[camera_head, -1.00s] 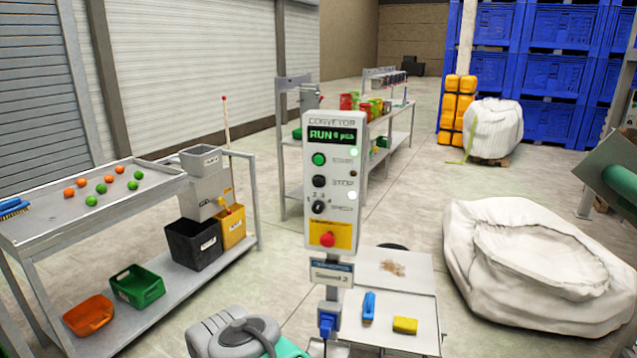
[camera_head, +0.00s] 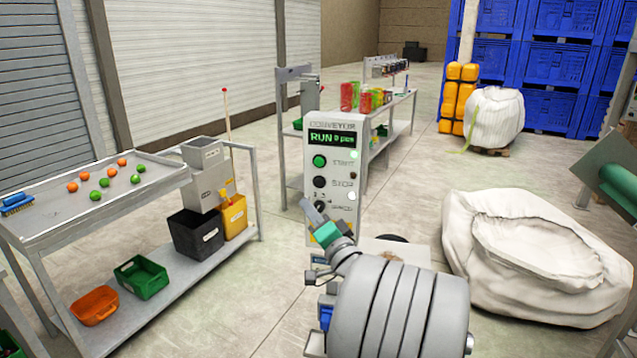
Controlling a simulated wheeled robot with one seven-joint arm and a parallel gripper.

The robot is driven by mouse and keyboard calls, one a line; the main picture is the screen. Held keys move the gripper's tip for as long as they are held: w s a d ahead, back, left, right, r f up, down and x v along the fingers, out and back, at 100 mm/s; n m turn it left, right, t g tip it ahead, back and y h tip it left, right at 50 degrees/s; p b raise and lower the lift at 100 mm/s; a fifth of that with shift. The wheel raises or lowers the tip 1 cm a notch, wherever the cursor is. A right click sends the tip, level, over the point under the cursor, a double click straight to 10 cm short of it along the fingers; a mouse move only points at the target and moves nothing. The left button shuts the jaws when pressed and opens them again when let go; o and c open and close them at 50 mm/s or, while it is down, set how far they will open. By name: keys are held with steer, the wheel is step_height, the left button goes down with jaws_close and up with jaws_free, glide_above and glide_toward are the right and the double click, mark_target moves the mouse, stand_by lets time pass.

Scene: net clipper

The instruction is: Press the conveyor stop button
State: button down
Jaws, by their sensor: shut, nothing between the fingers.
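My gripper (camera_head: 307,207) is shut and empty. It is in front of the lower part of the box, below and a little left of the stop button. From this view I cannot tell how far it is from the panel.
A metal cart (camera_head: 45,234) with orange and green balls stands at left, with bins on its lower shelf. A large white bag (camera_head: 530,255) lies at right. A shelf table (camera_head: 400,106) stands behind the box. Clear floor (camera_head: 235,290) lies between cart and box.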

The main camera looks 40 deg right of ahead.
mark_target(318, 193)
steer(key=shift+w+d+p, duration=0.2)
steer(key=shift+w+d, duration=0.6)
steer(key=shift+d, duration=0.4)
steer(key=shift+w+d+p, duration=0.25)
steer(key=shift+w+d, duration=0.6)
steer(key=shift+d, duration=0.35)
steer(key=shift+w+d+p, duration=0.2)
steer(key=shift+w+d, duration=0.6)
steer(key=shift+d, duration=0.4)
steer(key=shift+d, duration=0.1)
steer(key=shift+w+d, duration=0.2)
steer(key=shift+d, duration=0.05)
steer(key=shift+w+d+b, duration=0.25)
steer(key=shift+d+b, duration=0.05)
steer(key=shift+d, duration=0.1)
stand_by(0.3)
steer(key=shift+s+a+b, duration=0.4)
steer(key=shift+s+a, duration=0.1)
steer(key=shift+a, duration=0.25)
